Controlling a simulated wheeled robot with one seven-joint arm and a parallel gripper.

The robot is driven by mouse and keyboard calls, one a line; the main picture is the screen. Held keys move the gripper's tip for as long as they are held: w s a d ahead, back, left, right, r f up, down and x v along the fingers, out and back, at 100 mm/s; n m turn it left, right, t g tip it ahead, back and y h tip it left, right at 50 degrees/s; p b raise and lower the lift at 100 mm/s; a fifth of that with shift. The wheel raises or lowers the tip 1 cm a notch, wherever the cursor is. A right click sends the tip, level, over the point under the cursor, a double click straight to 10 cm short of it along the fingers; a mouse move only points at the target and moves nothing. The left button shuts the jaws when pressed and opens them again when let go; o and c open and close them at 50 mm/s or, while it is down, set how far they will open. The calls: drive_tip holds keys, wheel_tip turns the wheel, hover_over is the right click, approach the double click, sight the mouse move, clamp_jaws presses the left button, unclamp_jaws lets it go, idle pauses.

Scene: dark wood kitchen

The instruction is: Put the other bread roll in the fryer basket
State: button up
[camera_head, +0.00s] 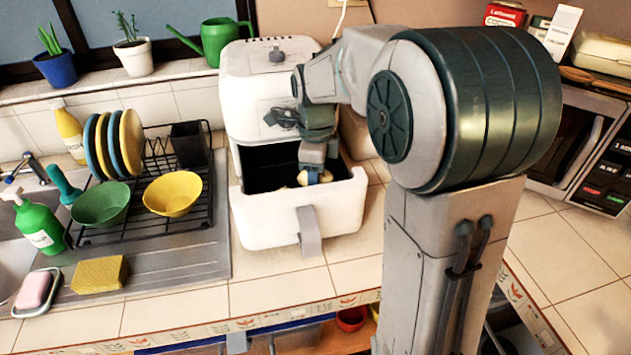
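The white air fryer (277,85) stands on the counter with its fryer basket (283,216) pulled out toward the front. My gripper (315,172) points down into the right part of the open basket, below the rim level of the fryer body. A small tan, bread-like bit (302,178) shows right at the fingertips. I cannot tell whether it is one roll or two, or whether it is held or lies in the basket. The basket's dark inside and front wall hide the rest. The finger gap is too small to make out.
A dish rack with plates (130,142), a green bowl (102,203) and a yellow bowl (173,193) stands left of the fryer. A microwave (575,140) is at the right. The tiled counter in front of the basket is clear.

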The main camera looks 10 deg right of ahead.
drive_tip(key=shift+f, duration=1.05)
drive_tip(key=shift+f+b, duration=0.45)
drive_tip(key=shift+f, duration=0.2)
drive_tip(key=o, duration=1)
drive_tip(key=shift+c, duration=0.2)
drive_tip(key=shift+r, duration=0.15)
wheel_tip(320, 180, up, 13)
drive_tip(key=shift+p, duration=0.75)
